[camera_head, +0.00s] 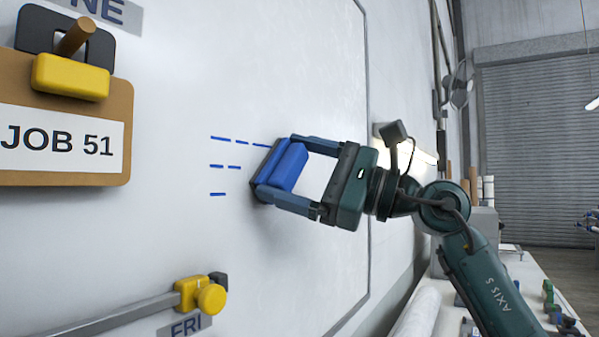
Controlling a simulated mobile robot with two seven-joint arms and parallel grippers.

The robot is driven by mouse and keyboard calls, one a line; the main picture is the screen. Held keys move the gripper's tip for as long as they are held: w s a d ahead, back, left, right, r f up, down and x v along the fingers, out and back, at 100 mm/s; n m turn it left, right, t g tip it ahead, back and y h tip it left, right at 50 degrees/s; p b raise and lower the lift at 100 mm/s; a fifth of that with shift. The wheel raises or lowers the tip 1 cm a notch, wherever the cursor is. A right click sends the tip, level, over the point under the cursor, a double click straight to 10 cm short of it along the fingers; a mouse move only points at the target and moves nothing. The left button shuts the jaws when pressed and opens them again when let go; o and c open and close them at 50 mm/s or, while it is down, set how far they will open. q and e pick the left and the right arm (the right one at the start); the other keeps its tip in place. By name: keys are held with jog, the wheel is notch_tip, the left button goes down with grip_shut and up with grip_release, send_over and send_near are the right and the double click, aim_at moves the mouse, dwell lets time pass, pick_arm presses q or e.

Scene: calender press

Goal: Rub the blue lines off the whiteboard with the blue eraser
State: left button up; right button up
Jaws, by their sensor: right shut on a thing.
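The blue eraser (289,167) is held between the fingers of my right gripper (285,173), its dark pad side toward the whiteboard (200,236). The pad looks to be at the board's surface, but I cannot tell for sure that it touches. Broken blue lines (230,167) run in three rows on the board, just left of the eraser. The eraser and gripper hide the board behind them, and the board right of the gripper looks clean. My left gripper does not show.
A clipboard (66,170) marked "JOB 51" hangs at upper left from a yellow clip. A metal bar (120,318) with a yellow knob (211,298) crosses the lower left. A bench (533,267) with small items stands at lower right. The board between clipboard and lines is clear.

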jog(key=shift+s+a+b, duration=0.4)
jog(key=shift+s+a, duration=0.45)
jog(key=shift+s, duration=0.3)
jog(key=shift+s+a+b, duration=0.4)
jog(key=shift+s+a, duration=0.45)
jog(key=shift+s, duration=0.3)
jog(key=shift+s+a+b, duration=0.7)
jog(key=shift+s+a, duration=0.3)
jog(key=shift+s, duration=0.25)
jog(key=shift+s+a+f+b, duration=0.2)
jog(key=shift+s+a+b, duration=0.45)
jog(key=shift+s+b, duration=0.25)
jog(key=shift+s+a+r, duration=0.1)
jog(key=shift+s+a, duration=0.2)
jog(key=shift+s, duration=0.2)
jog(key=shift+r+p, duration=0.55)
jog(key=shift+r, duration=0.5)
jog(key=shift+w+d+p, duration=0.8)
jog(key=shift+w+d, duration=0.5)
jog(key=shift+w, duration=0.55)
jog(key=shift+w+d+p, duration=0.85)
jog(key=shift+w+d, duration=0.5)
jog(key=shift+w, duration=0.45)
jog(key=shift+w+d+p, duration=0.8)
jog(key=shift+w+d, duration=0.5)
jog(key=shift+w, duration=0.55)
jog(key=shift+f, duration=0.1)
